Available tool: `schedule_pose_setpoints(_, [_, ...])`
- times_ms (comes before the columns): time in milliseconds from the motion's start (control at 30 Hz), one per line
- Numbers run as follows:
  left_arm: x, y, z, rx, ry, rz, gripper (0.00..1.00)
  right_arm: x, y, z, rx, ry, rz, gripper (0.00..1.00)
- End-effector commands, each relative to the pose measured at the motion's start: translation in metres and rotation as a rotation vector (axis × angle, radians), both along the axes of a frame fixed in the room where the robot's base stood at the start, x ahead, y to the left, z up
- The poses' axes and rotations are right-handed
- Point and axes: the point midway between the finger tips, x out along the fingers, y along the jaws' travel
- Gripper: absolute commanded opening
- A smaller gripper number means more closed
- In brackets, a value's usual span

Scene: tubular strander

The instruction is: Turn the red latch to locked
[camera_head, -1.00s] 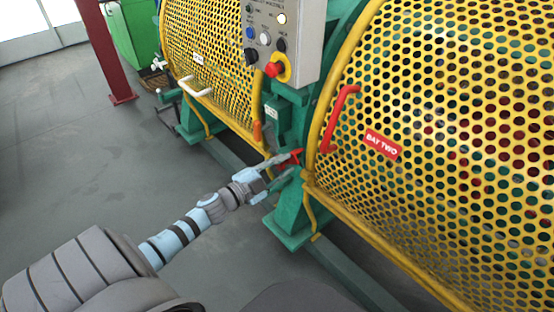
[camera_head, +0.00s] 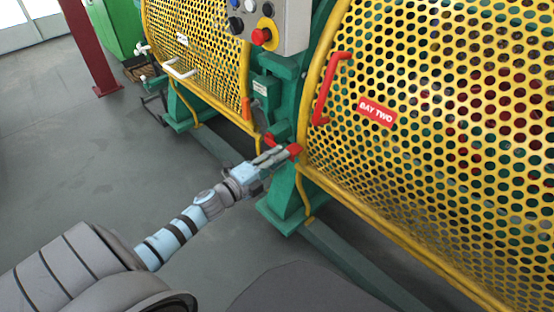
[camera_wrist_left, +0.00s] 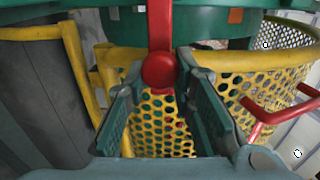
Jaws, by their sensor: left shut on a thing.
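The red latch (camera_head: 294,150) shows as a short red piece at the lower left edge of the BAY TWO guard, beside the green frame. My left gripper (camera_head: 276,156) reaches it from the lower left and is shut on it. In the left wrist view the red latch (camera_wrist_left: 159,30) comes down from the top and ends in a round red knob. The fingers of my left gripper (camera_wrist_left: 162,78) stand on either side of the knob. In the head view the fingers hide part of the latch. My right gripper is not in view.
The yellow perforated guard (camera_head: 440,120) with a red handle (camera_head: 325,88) and a BAY TWO label fills the right. A second yellow guard (camera_head: 200,50) with a white handle stands left. A grey control box (camera_head: 290,20) hangs above. Open grey floor (camera_head: 90,160) lies left.

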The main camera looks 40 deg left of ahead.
Motion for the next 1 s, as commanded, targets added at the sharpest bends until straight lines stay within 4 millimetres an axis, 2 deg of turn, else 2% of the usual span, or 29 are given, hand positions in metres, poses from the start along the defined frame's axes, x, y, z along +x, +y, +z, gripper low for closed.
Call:
schedule_pose_setpoints(433, [-0.0003,0.0004,-0.0029,0.013,0.003,0.002,0.00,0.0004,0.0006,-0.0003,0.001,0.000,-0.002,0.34])
schedule_pose_setpoints(467, [-0.0003,0.0004,-0.0029,0.013,0.003,0.002,0.26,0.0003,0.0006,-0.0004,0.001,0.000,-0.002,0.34])
schedule_pose_setpoints(567, [-0.0001,0.0001,-0.0026,0.012,0.002,0.001,0.42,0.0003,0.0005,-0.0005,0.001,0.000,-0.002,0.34])
schedule_pose_setpoints(867, [0.0002,-0.0004,-0.0016,0.011,0.000,-0.001,0.43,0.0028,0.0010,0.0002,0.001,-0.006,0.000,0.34])
schedule_pose_setpoints(1000, [-0.0084,0.0015,-0.0022,0.012,0.001,-0.001,0.43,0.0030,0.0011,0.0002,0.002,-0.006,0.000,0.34])
